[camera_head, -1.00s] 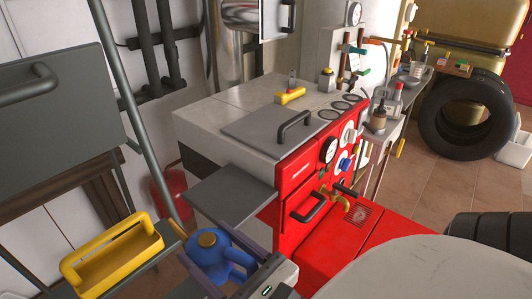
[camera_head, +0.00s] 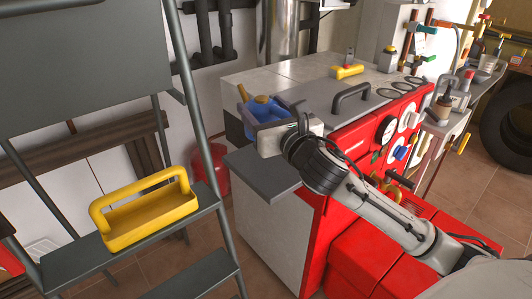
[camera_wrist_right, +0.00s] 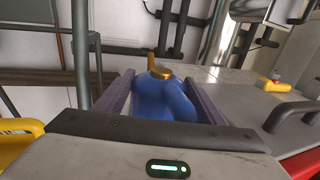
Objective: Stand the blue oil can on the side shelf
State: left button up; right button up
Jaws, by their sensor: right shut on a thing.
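The blue oil can (camera_head: 268,112), with a brass cap and spout, is held between the fingers of my right gripper (camera_head: 262,114). The can looks upright and is above or just behind the grey side shelf (camera_head: 258,176) on the boiler's left side; any gap beneath it is hidden by the gripper. In the right wrist view the can (camera_wrist_right: 165,103) sits between both fingers, its spout pointing away. My left gripper is out of view.
The boiler top (camera_head: 285,75) with a grey lidded plate and black handle (camera_head: 352,98) is close to the right. A stepladder (camera_head: 190,235) carrying a yellow tool tray (camera_head: 150,222) stands left. A red round container (camera_head: 218,170) is on the floor behind the shelf.

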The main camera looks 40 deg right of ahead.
notch_tip(320, 180, down, 4)
jog(key=shift+r+b, duration=0.2)
jog(key=shift+b, duration=0.2)
notch_tip(320, 180, down, 4)
jog(key=shift+r+b, duration=0.15)
jog(key=shift+b, duration=0.55)
jog(key=shift+r, duration=0.1)
jog(key=o, duration=1.3)
jog(key=s, duration=0.4)
jog(key=s+a, duration=0.1)
jog(key=s, duration=0.3)
jog(key=s+a, duration=0.1)
jog(key=s, duration=0.3)
jog(key=shift+a, duration=0.1)
